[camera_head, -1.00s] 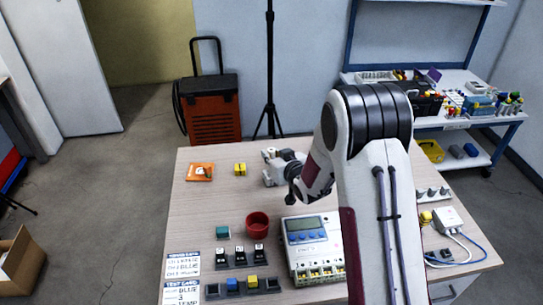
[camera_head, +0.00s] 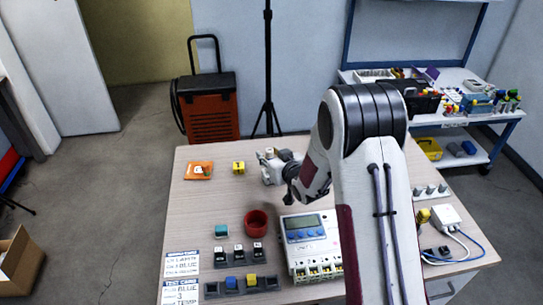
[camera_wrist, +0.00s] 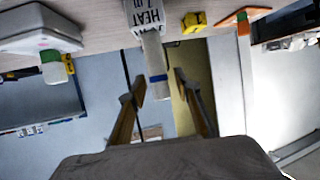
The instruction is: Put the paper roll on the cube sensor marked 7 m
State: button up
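The cube sensor (camera_wrist: 143,12) is white with dark "7 m HEAT" lettering and shows at the top of the inverted wrist view. The paper roll (camera_wrist: 153,52) is a pale upright cylinder with a blue band near its end. It overlaps the cube and appears to stand on it; I cannot see the contact clearly. My gripper (camera_wrist: 156,85) is open, its fingers on either side of the roll's end with visible gaps. In the head view my gripper (camera_head: 281,169) is at the table's back middle, partly hiding these small white objects.
The table's (camera_head: 205,205) left middle is clear.

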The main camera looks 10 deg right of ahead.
jog(key=shift+r, duration=0.2)
jog(key=v, duration=1.2)
jog(key=shift+f, duration=0.1)
dwell(0.8)
jog(key=s+d+r+m+g+h, duration=0.1)
jog(key=s+d+r+g+h, duration=0.15)
jog(key=s+r, duration=0.4)
jog(key=s+d+r+m+g+h, duration=0.1)
jog(key=s+d+r, duration=0.2)
jog(key=s+r, duration=0.3)
jog(key=s+a+r+m+g, duration=0.1)
jog(key=s+g, duration=0.3)
jog(key=s, duration=2)
jog(key=shift+a+r, duration=0.45)
jog(key=shift+r, duration=0.15)
